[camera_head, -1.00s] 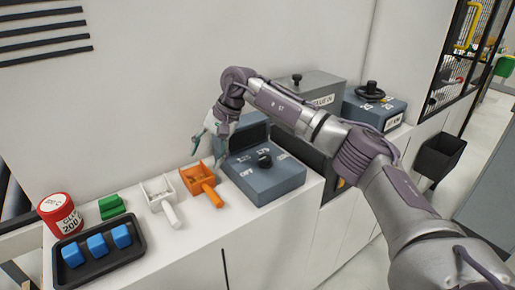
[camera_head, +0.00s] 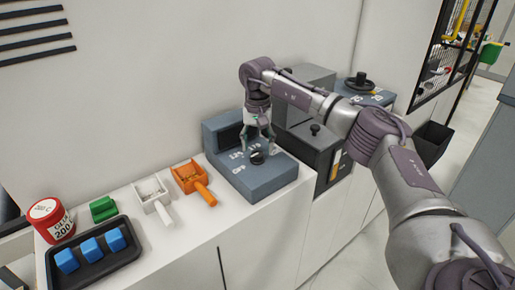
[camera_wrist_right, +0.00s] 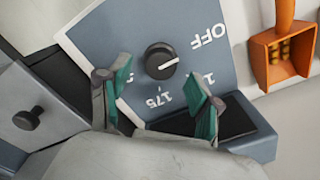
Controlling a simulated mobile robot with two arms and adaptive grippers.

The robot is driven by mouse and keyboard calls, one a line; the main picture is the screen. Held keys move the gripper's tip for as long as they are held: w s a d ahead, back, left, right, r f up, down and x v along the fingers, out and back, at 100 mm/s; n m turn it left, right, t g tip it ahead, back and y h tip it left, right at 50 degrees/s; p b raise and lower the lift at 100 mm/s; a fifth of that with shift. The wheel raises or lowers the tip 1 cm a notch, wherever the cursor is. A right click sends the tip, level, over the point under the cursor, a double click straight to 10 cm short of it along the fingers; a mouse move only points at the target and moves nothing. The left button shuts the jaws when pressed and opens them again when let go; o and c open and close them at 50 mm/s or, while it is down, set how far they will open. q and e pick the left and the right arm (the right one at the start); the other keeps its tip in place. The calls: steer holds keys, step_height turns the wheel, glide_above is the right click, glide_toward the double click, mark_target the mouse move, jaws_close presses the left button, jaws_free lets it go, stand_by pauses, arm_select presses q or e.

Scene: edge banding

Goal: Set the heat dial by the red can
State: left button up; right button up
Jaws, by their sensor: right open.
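The heat dial is a round black knob (camera_head: 257,158) on the sloped face of a grey-blue control box (camera_head: 262,184). The red can (camera_head: 50,221) stands at the far left with a label reading 200. My left gripper is not in view.
A black tray (camera_head: 63,275) with blue blocks, a green block (camera_head: 103,209), a white scoop (camera_head: 152,194) and an orange scoop (camera_head: 190,178) sit left of the box. Other grey boxes with black knobs (camera_head: 315,129) stand to its right. A wall is behind.

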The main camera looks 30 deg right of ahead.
mark_target(258, 157)
steer(key=shift+f, duration=1.3)
steer(key=c, duration=1.1)
